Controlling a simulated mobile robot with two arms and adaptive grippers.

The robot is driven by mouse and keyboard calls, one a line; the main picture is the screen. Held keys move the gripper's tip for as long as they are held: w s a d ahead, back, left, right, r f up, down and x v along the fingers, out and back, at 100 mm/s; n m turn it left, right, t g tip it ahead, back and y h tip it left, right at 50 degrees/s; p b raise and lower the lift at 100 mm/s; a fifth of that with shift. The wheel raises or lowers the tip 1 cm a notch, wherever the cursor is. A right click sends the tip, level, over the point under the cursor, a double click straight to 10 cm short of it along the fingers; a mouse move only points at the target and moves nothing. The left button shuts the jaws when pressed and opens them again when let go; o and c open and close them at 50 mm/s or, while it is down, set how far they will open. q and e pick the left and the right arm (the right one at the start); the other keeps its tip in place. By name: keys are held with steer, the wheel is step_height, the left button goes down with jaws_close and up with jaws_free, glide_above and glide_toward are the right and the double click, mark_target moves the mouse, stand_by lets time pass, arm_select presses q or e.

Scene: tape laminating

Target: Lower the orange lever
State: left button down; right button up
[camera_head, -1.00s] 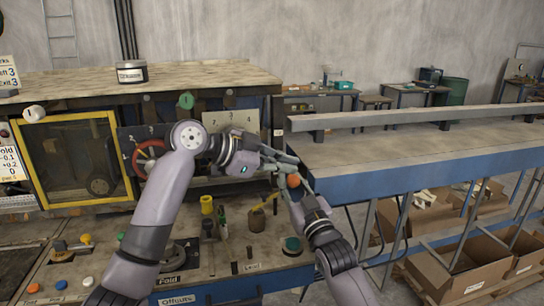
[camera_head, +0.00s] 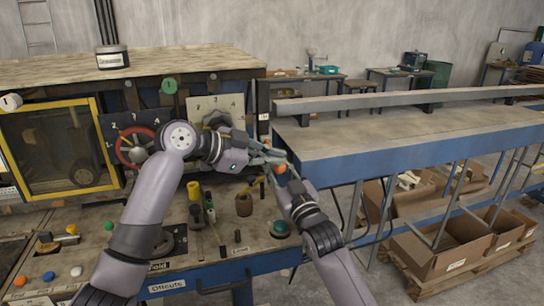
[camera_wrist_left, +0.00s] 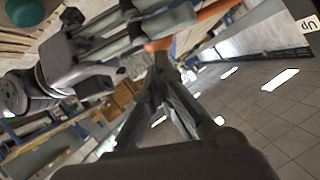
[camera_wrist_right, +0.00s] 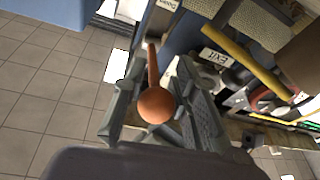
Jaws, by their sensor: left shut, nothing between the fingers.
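The orange lever shows its round orange knob in the head view (camera_head: 281,168). In the right wrist view the knob (camera_wrist_right: 157,106) sits between the right gripper's fingers, its thin orange shaft running up behind it. My right gripper (camera_head: 278,177) has its fingers spread on either side of the knob; whether they press on it is hard to tell. My left gripper (camera_head: 279,158) is shut and empty, its tips close beside the lever and right fingers. In the left wrist view an orange piece (camera_wrist_left: 160,45) shows near its fingers; the right gripper partly covers the area.
A red handwheel (camera_head: 135,147) and a grey dial (camera_head: 216,119) sit on the panel behind my arms. A teal knob (camera_head: 280,229) stands on the console below. The blue-edged bench (camera_head: 400,158) is at right, with cardboard boxes (camera_head: 440,255) beneath it.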

steer(key=o, duration=0.4)
steer(key=shift+r, duration=0.4)
arm_select(q)
steer(key=shift+w+d+f, duration=0.1)
steer(key=shift+f, duration=0.15)
arm_select(e)
steer(key=shift+f, duration=0.1)
steer(key=shift+s+f, duration=0.1)
